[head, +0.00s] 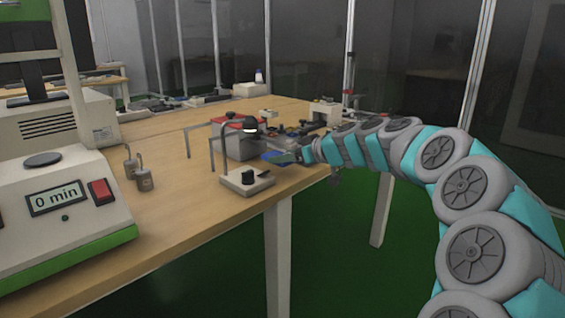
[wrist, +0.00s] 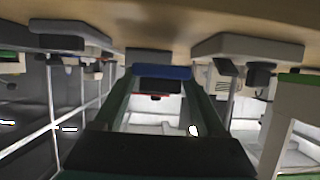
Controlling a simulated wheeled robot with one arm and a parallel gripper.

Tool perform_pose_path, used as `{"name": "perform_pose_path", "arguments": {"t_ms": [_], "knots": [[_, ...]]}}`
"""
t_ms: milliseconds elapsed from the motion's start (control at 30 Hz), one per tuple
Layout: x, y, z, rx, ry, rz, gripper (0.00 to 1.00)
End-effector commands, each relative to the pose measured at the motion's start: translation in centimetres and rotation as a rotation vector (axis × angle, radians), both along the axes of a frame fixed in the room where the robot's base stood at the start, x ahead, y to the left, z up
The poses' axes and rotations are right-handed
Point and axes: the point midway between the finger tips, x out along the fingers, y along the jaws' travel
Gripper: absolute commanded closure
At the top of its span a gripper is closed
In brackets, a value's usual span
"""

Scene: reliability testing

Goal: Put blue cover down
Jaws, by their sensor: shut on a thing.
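The blue cover (head: 278,157) is at the far right part of the wooden table, at the tip of my gripper (head: 297,154). In the wrist view, which looks upside down, the blue cover (wrist: 163,72) shows as a blue strip between the two dark green fingers of my gripper (wrist: 163,78). My gripper is shut on it. The cover looks very close to the table top; I cannot tell whether it touches.
The wooden table (head: 180,170) holds a grey box with a red top (head: 238,122), a small lamp stand (head: 247,180), metal weights (head: 143,180) and a machine reading "0 min" (head: 60,205). Several small devices crowd behind my gripper. The table's middle left is clear.

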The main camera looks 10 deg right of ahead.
Motion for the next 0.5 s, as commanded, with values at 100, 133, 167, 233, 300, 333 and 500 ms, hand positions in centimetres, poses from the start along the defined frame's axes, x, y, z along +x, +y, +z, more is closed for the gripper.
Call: {"name": "perform_pose_path", "arguments": {"t_ms": [100,133,167,233,300,333,500], "knots": [[0.4,0.1,0.0,0.000,0.000,-0.001,0.81],[0.5,0.1,0.0,0.000,0.000,0.000,0.81],[0.6,0.1,0.0,0.000,0.000,0.000,0.81],[0.8,0.1,0.0,0.000,0.000,0.000,0.81],[1.2,0.2,-0.1,-0.001,0.001,0.000,0.81],[1.4,0.3,-0.1,-0.001,0.001,0.000,0.81],[2.5,0.5,-0.7,0.001,0.003,0.000,0.81]]}}
